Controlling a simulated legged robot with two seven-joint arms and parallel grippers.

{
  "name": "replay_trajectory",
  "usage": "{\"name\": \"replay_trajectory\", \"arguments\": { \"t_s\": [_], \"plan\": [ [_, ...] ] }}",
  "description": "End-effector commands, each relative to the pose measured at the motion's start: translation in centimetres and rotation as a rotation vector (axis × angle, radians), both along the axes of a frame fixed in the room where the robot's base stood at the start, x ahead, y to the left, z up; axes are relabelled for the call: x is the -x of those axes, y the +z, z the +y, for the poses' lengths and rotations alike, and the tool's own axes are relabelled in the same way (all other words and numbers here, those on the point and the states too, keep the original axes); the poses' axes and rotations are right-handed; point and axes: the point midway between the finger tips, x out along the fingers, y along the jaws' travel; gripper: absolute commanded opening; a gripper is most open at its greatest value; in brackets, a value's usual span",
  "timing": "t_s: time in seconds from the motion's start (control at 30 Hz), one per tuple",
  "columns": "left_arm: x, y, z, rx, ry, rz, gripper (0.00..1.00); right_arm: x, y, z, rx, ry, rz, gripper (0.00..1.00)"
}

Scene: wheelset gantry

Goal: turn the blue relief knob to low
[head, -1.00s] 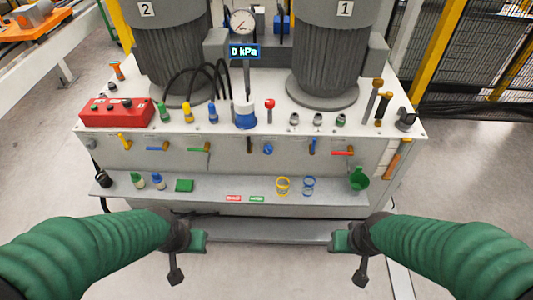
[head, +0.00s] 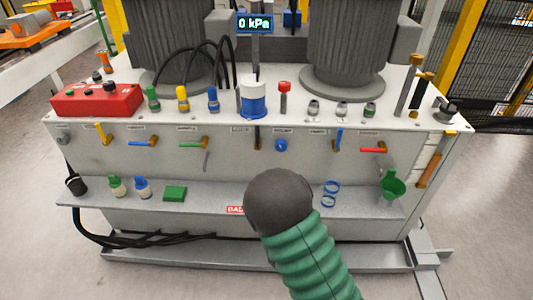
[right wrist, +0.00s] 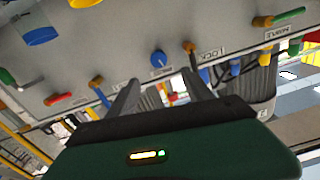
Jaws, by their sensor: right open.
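The blue relief knob (head: 281,145) is a small round knob on the front panel of the grey cabinet, right of centre. It also shows in the right wrist view (right wrist: 158,58), just beyond the fingers, with a white label beside it. My right gripper (right wrist: 160,77) is open and empty, its two dark fingers pointing at the panel on either side of the knob's line. The fingers appear apart from the knob. In the head view my right arm's dark rounded end hides the gripper, below the knob. My left gripper is out of view.
A display (head: 255,23) reads 0 kPa.

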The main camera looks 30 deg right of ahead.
Motion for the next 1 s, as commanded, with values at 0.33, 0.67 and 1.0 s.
{"name": "replay_trajectory", "arguments": {
  "t_s": [0.33, 0.67, 1.0],
  "plan": [
    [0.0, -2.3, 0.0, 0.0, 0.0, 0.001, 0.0, -7.8, -0.3, -4.6, 0.002, 0.0, -0.001, 0.59],
    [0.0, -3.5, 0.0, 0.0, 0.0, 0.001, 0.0, -12.7, -0.1, -7.3, 0.001, 0.001, 0.003, 0.59],
    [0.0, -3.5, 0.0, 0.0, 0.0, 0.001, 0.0, -12.9, 0.0, -7.5, 0.0, 0.001, 0.003, 0.53]
  ]
}}
